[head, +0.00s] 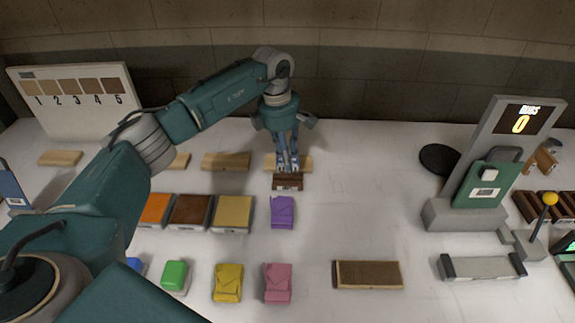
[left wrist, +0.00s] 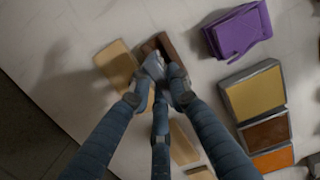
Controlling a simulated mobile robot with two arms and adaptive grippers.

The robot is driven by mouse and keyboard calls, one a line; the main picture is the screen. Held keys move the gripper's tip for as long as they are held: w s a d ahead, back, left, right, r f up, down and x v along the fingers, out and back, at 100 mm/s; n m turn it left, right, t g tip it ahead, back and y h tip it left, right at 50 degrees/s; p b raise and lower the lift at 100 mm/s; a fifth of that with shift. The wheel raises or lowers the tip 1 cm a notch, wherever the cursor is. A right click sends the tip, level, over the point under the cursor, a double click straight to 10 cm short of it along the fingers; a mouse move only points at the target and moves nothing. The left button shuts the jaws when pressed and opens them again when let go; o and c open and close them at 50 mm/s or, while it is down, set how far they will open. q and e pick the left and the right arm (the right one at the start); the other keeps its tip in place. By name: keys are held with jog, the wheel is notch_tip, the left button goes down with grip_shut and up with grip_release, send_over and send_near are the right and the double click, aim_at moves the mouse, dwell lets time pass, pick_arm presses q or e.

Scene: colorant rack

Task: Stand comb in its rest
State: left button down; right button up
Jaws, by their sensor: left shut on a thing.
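My left gripper (head: 286,164) points down near the middle of the table and is shut on a small dark brown wooden piece (head: 288,184), which I take to be the comb. The piece also shows in the left wrist view (left wrist: 175,45), between and beyond the fingertips (left wrist: 162,80), which hide part of it. A pale wooden block (head: 304,163) lies just behind it. I cannot tell for certain which thing is the rest. A small brown wooden stand (head: 541,160) is at the far right. My right gripper is not in view.
A purple bag (head: 282,212) lies just in front of the gripper, with orange, brown and tan pads (head: 233,212) to its left. Yellow (head: 228,283) and pink (head: 277,283) bags and a brown tray (head: 367,288) lie nearer. The table right of the gripper is clear up to a black disc (head: 437,158).

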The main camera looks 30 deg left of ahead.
pick_arm(q)
notch_tip(320, 180, down, 4)
jog(key=shift+r+p, duration=0.1)
jog(key=shift+p, duration=0.5)
jog(key=shift+f, duration=0.35)
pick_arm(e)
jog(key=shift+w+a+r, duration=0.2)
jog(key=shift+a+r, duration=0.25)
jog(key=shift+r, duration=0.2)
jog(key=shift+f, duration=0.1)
pick_arm(q)
jog(key=shift+f+b, duration=0.25)
jog(key=shift+b, duration=0.05)
jog(key=c, duration=1.7)
grip_release()
jog(key=shift+r, duration=0.15)
jog(key=shift+o, duration=0.3)
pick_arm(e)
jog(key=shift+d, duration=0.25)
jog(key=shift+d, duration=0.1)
